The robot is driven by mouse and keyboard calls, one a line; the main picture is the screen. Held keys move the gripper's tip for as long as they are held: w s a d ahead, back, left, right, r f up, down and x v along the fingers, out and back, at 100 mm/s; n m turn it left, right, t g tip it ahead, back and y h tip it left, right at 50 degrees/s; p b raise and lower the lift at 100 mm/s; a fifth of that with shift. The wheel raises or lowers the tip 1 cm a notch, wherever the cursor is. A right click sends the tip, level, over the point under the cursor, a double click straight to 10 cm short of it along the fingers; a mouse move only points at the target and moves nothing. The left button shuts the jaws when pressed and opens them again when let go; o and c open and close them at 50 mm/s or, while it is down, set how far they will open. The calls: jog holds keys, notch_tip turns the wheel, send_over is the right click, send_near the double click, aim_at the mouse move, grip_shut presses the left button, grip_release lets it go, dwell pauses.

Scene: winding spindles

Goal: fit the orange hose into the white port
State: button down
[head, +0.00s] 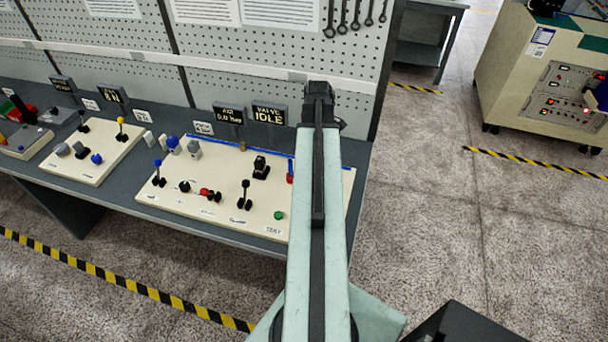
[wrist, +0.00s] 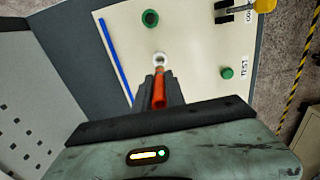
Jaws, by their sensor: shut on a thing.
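In the wrist view my gripper (wrist: 159,80) is shut on the orange hose (wrist: 159,95), a short orange piece between the dark fingers. The white port (wrist: 159,59) is a small round white ring on the cream panel, just beyond the fingertips. The hose's far end points at the port's near edge. I cannot tell whether they touch or how high the hose is above the panel. In the head view my arm hides the port, the hose and the gripper's fingers.
A green ring (wrist: 150,18) lies beyond the port and a green button (wrist: 227,73) to its right. A blue strip (wrist: 114,60) runs along the left. In the head view, the cream panel (head: 160,195) carries several levers and knobs, with small display signs (head: 270,113) behind.

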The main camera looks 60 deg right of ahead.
notch_tip(320, 180, down, 6)
jog(key=b, duration=0.6)
jog(key=shift+w+f, duration=0.15)
notch_tip(320, 180, down, 4)
jog(key=b, duration=0.4)
jog(key=shift+f+b, duration=0.1)
jog(key=shift+b, duration=0.25)
jog(key=shift+r, duration=0.25)
jog(key=shift+f, duration=0.25)
jog(key=c, duration=1.4)
grip_release()
jog(key=shift+r, duration=0.1)
notch_tip(320, 180, up, 13)
jog(key=p, duration=1.2)
jog(key=shift+f+p, duration=0.2)
jog(key=shift+p, duration=0.2)
jog(key=shift+f, duration=0.1)
